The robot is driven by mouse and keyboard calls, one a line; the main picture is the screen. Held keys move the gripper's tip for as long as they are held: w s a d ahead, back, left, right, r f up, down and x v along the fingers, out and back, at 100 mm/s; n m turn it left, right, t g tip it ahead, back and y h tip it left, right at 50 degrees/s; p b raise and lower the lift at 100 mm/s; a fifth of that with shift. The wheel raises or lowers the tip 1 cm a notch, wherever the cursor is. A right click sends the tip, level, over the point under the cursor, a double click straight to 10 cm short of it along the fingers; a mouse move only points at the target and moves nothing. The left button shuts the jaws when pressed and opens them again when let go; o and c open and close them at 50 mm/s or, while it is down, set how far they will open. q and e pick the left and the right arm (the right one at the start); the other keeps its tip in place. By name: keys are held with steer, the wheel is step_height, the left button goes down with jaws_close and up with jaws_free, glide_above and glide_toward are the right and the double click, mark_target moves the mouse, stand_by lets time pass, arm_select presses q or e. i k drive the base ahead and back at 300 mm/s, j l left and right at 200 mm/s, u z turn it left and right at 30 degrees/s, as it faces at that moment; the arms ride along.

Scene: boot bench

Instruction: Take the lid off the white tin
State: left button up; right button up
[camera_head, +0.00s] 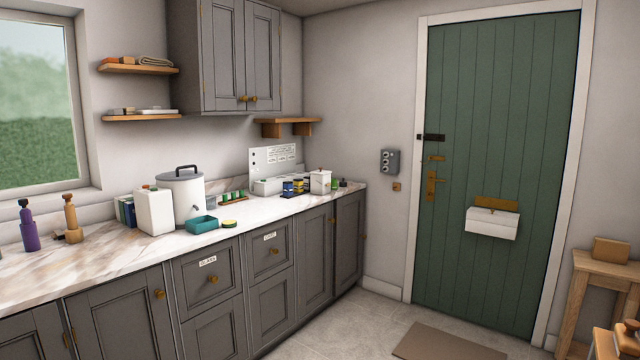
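Several white containers stand on the marble counter, and I cannot tell for sure which is the white tin. A small white container (320,182) with a small reddish knob on its lid stands near the counter's far right end. A larger white box-shaped container (154,212) with a small knob on top stands further left. Behind it is a tall white round container (190,203) with a lid and a dark handle. The lids look closed. Neither of my grippers is in view.
A teal tray (201,225), a round yellow-rimmed tin (229,224) and small dark jars (288,188) share the counter (262,212). Two bottles (72,218) stand at the left. Wall shelves (140,118) hang above. The floor before the green door (500,150) holds a brown mat (445,343).

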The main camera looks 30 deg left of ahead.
mark_target(321, 171)
steer(key=i+j+u, duration=0.35)
steer(key=i, duration=0.6)
steer(key=i+u, duration=0.35)
steer(key=i, duration=0.6)
